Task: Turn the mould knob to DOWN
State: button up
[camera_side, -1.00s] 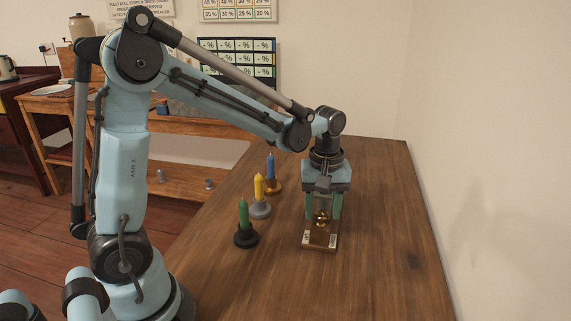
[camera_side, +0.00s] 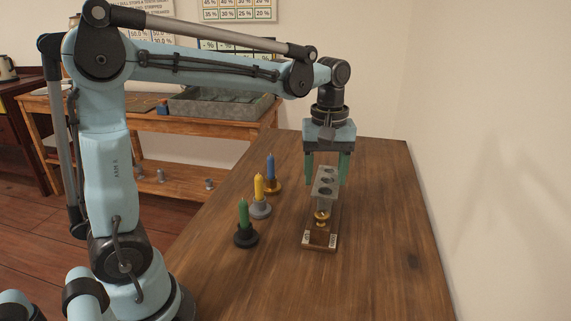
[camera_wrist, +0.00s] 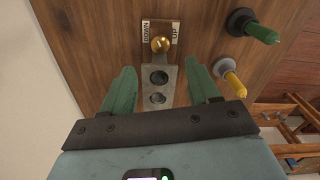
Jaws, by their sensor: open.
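The mould (camera_side: 325,175) is a grey metal block with round dark holes, standing above a wooden base (camera_side: 318,240). It also shows in the wrist view (camera_wrist: 158,85). A brass knob (camera_side: 321,217) sits at the near end of the base. In the wrist view the knob (camera_wrist: 160,44) lies between a DOWN label (camera_wrist: 146,32) on the left and an UP label (camera_wrist: 175,33) on the right. I cannot tell which label it points to. My gripper (camera_side: 326,183) is open and points down, its green fingers on either side of the mould. Nothing is held.
Green (camera_side: 243,213), yellow (camera_side: 258,187) and blue (camera_side: 270,167) candles stand in holders left of the mould. The wooden table (camera_side: 385,230) is clear to the right, up to the wall. A bench with a grey tray (camera_side: 215,103) is behind.

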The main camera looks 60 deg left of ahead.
jog(key=shift+r, duration=1.65)
jog(key=m+t+y, duration=0.7)
jog(key=m+y, duration=0.4)
jog(key=m, duration=2.5)
send_near(322, 214)
jog(key=x, duration=0.7)
jog(key=shift+w+a+f, duration=0.2)
jog(key=shift+w+a, duration=0.05)
jog(key=shift+a, duration=0.05)
jog(key=shift+c, duration=0.2)
